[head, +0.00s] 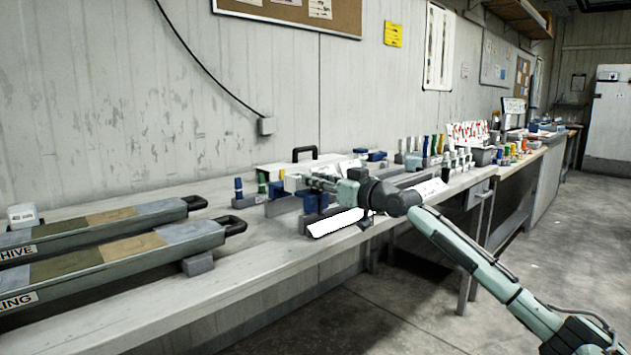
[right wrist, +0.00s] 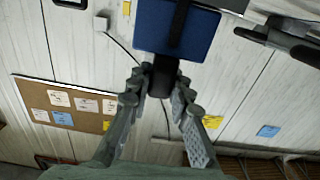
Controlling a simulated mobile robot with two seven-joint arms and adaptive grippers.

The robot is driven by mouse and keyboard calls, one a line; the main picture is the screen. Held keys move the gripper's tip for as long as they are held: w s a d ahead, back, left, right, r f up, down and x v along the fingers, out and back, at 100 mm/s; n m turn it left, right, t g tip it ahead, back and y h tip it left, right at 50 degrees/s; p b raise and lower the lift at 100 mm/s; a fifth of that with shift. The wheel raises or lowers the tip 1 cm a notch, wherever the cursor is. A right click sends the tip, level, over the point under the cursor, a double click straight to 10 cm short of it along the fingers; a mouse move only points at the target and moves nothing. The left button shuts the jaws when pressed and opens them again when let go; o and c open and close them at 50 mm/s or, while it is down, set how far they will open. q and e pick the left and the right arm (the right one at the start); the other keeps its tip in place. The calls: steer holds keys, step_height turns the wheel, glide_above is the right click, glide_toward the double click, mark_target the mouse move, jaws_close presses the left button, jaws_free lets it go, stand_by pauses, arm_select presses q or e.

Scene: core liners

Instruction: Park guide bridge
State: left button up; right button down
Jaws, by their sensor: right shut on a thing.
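My right gripper (head: 322,182) reaches in over the bench from the right in the head view. In the right wrist view its two fingers (right wrist: 163,88) are shut on the dark grip of a blue block (right wrist: 176,28), which I take to be the guide bridge. My left gripper is not in view.
Two long liner trays (head: 120,250) with black end handles lie on the bench (head: 200,285) at left. A white-faced sign (head: 337,222) stands near the front edge. A black handle (head: 304,153) rises behind. Coloured parts crowd the bench to the right. The bench's front left strip is clear.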

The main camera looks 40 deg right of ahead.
steer(key=shift+a+f, duration=0.15)
steer(key=shift+a, duration=0.1)
steer(key=c, duration=1.4)
jaws_free()
steer(key=shift+a, duration=0.1)
steer(key=shift+o, duration=0.2)
steer(key=shift+s, duration=0.1)
steer(key=shift+s, duration=0.25)
steer(key=s+d, duration=0.1)
steer(key=s, duration=1)
steer(key=shift+s, duration=0.15)
